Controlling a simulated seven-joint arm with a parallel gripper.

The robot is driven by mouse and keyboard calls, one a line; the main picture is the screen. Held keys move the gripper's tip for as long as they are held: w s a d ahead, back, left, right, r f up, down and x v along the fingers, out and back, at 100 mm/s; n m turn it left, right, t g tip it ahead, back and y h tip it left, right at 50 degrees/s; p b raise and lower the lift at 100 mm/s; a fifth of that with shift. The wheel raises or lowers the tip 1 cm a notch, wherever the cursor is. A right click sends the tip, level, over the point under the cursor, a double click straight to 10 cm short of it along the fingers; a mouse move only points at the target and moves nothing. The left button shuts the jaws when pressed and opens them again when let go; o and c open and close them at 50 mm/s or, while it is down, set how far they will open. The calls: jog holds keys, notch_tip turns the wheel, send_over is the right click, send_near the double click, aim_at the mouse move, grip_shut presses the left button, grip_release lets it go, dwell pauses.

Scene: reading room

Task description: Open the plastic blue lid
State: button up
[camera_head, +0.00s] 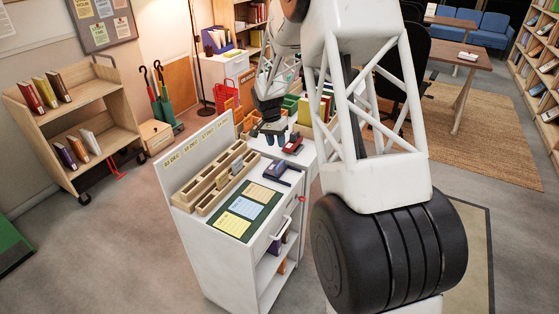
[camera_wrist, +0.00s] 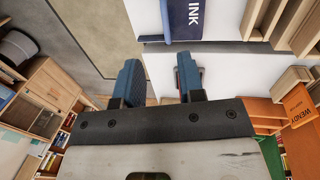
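A dark blue ink pad (camera_head: 277,171) lies on the right end of the white cart top. In the wrist view its blue lid (camera_wrist: 180,20), lettered INK, shows at the top edge and is partly cut off. It looks shut, but its far side is out of view. My gripper (camera_head: 267,138) points down above the back of the cart, behind the pad in the head view. In the wrist view the two blue fingers of my gripper (camera_wrist: 159,78) are apart with nothing between them. They do not touch the lid.
A red and dark item (camera_head: 293,146) sits just behind the pad. Wooden racks (camera_head: 213,180) stand left of it. A green mat with paper cards (camera_head: 241,208) lies in front. The cart's white handle (camera_head: 276,238) sticks out on its right side.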

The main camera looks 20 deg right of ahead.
jog(key=shift+w+d+f, duration=0.15)
jog(key=shift+w+f, duration=0.4)
jog(key=shift+f, duration=0.25)
send_over(276, 165)
jog(key=s, duration=0.3)
jog(key=shift+s+d+f, duration=0.1)
jog(key=shift+d+f, duration=0.05)
jog(key=shift+f, duration=1.75)
jog(key=shift+d+f, duration=0.15)
jog(key=shift+f, duration=1.75)
grip_shut()
